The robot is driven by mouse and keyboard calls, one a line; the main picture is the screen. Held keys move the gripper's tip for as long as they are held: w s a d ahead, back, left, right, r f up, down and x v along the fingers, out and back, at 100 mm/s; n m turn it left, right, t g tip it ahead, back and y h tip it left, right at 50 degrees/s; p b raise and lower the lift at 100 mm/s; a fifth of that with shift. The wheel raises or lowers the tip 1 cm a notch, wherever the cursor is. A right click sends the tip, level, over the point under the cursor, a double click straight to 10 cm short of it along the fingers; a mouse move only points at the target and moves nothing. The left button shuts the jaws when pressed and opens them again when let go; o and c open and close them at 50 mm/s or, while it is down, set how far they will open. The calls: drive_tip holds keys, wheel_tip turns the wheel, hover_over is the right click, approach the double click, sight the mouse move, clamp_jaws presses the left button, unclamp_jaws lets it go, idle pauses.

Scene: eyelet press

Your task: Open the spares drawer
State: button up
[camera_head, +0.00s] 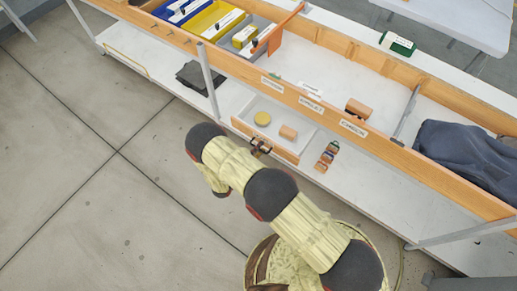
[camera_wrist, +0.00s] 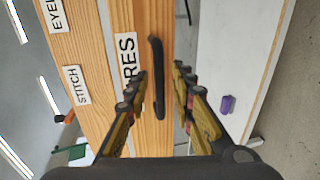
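The spares drawer (camera_head: 285,151) is under the bench's wooden front rail. Its pale inside shows in the head view, with a round yellow thing (camera_head: 262,118) and a tan block (camera_head: 288,132) in it, so it stands at least partly out. In the wrist view its wooden front (camera_wrist: 152,140) carries a label (camera_wrist: 128,58) reading "RES", the rest cut off or hidden. The dark bar handle (camera_wrist: 158,80) lies between the fingers of my gripper (camera_wrist: 160,74). The fingers are apart, with gaps to the handle on both sides. In the head view my gripper (camera_head: 260,147) is at the drawer front.
A bench leg (camera_head: 209,80) stands to the left. A dark cloth (camera_head: 465,155) lies on the bench at right. The floor in front is clear at left.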

drive_tip(key=shift+c, duration=1.2)
clamp_jaws()
